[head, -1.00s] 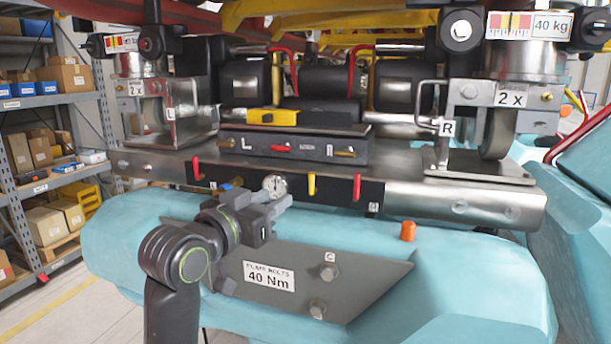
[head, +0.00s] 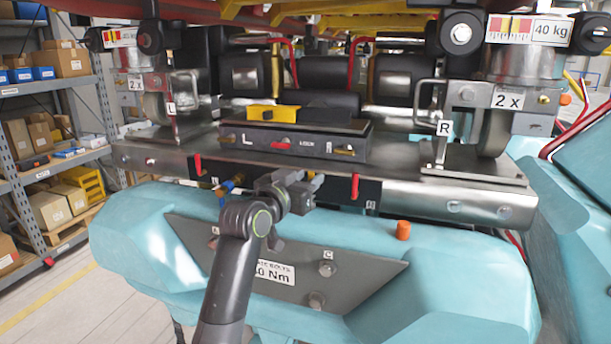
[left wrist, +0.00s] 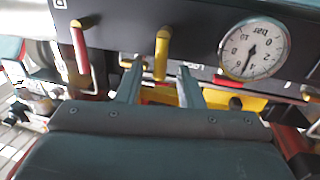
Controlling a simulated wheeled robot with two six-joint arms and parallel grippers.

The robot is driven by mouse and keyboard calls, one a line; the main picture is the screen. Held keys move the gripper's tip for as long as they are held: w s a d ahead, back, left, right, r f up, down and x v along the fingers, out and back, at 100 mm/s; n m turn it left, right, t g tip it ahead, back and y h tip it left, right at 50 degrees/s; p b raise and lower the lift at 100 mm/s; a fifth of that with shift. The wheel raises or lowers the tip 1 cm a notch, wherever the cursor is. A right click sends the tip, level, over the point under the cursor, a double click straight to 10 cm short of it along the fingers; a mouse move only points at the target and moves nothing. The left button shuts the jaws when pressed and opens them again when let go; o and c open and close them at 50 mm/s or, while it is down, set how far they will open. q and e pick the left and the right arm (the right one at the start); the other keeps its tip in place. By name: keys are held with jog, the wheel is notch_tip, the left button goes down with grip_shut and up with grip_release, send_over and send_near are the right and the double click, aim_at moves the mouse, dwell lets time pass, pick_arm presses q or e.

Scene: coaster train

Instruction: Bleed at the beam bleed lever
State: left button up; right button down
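A yellow lever (left wrist: 162,55) stands out from the dark panel under the beam. I cannot read a label on it that names it the beam bleed lever. My left gripper (left wrist: 160,72) is open in the left wrist view, with one finger on each side of this lever and visible gaps between. In the head view my left gripper (head: 303,186) is at the panel and hides the yellow lever and the gauge. A round bar gauge (left wrist: 253,48) sits beside the lever in the left wrist view, which looks upside down. My right gripper is not in view.
A red lever (head: 355,186) hangs right of my gripper, and another red lever (head: 197,165) and a blue part (head: 227,187) are to its left. An orange cap (head: 403,230) stands on the teal body (head: 460,270). A control box (head: 300,140) sits above on the beam.

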pick_arm(q)
grip_shut()
